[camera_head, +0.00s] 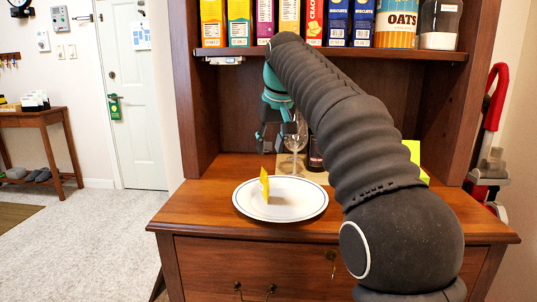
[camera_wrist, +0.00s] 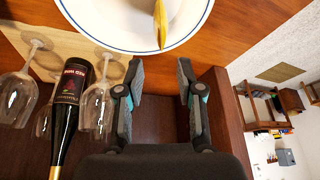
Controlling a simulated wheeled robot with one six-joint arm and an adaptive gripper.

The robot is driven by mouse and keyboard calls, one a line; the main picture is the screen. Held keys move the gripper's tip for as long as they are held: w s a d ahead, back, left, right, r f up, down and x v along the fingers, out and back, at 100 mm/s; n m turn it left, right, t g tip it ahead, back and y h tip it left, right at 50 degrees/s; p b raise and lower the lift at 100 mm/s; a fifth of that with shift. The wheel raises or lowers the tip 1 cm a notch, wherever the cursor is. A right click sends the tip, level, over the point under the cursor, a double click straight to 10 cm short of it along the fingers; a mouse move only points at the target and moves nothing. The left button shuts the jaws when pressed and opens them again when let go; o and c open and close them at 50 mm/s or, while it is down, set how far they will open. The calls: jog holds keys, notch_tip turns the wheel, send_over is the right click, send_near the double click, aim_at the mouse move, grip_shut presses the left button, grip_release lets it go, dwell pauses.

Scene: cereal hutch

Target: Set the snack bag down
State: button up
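The yellow snack bag (camera_head: 264,186) stands upright on a white plate (camera_head: 295,208) with a blue rim line, on the hutch counter. In the wrist view the snack bag (camera_wrist: 160,24) shows edge-on near the top, on the plate (camera_wrist: 110,22). My gripper (camera_wrist: 160,72) is open, with nothing between its fingers. It is apart from the bag. In the head view my gripper (camera_head: 271,140) hangs under the shelf, behind and above the plate, partly hidden by my arm.
Wine glasses (camera_head: 295,137) and a dark bottle (camera_head: 315,155) stand close to my gripper at the back of the counter; the bottle (camera_wrist: 70,95) also shows in the wrist view. A shelf of boxes (camera_head: 350,50) overhangs. A yellow-green item (camera_head: 414,152) is partly hidden behind my arm.

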jog(key=p+v, duration=0.1)
jog(key=v, duration=0.4)
jog(key=s+d+f+m+t, duration=0.1)
jog(key=s+d+f, duration=0.3)
jog(key=s+d, duration=0.3)
jog(key=s+d+f+m, duration=0.1)
jog(key=s+d+f, duration=0.2)
jog(key=s+d, duration=0.35)
jog(key=s+d+f+m+h, duration=0.1)
jog(key=s+d+f, duration=0.1)
jog(key=s+f, duration=0.7)
jog(key=s+d+f+m, duration=0.1)
jog(key=s+d+f, duration=0.1)
jog(key=s+f, duration=0.8)
jog(key=shift+s+d+f+t+h, duration=0.2)
jog(key=shift+s+f+t+h, duration=0.1)
jog(key=shift+f+h, duration=0.1)
